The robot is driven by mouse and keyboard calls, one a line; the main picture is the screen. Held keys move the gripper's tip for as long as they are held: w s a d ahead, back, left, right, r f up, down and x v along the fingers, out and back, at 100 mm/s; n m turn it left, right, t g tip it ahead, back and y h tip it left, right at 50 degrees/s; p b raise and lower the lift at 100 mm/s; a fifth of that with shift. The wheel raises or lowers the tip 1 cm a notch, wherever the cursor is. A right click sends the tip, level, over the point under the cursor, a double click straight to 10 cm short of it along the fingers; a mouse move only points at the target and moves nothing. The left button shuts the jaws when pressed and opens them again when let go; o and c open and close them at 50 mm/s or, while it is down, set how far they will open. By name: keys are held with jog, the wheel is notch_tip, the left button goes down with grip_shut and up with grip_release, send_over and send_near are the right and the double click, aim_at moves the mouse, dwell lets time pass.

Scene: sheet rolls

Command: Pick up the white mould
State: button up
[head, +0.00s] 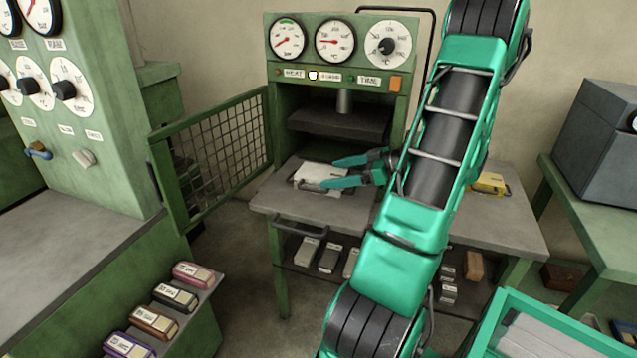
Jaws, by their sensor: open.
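The white mould (314,175) is a flat, pale block lying on the grey table of the green press, in front of the press opening. My gripper (340,171) is open and reaches in from the right, its two teal fingers pointing left. The fingertips overlap the mould's right part in the picture, one toward its far side and one toward its near side. I cannot tell whether they touch it. The mould's right end is partly hidden by the fingers.
The press (337,85) has its mesh gate (222,150) swung open at left. A yellow block (490,183) lies on the table right of my arm. Several moulds sit on the shelf below. A dial cabinet (85,120) stands at left, and a grey box (600,140) at right.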

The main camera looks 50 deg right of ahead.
aim_at(322, 172)
jog(key=x, duration=0.4)
jog(key=shift+w+r, duration=0.15)
jog(key=shift+r, duration=0.2)
jog(key=shift+w+a+f, duration=0.15)
jog(key=shift+w+f, duration=0.15)
jog(key=shift+w, duration=0.2)
jog(key=c, duration=1.7)
jog(key=shift+r, duration=0.15)
jog(key=shift+c, duration=0.7)
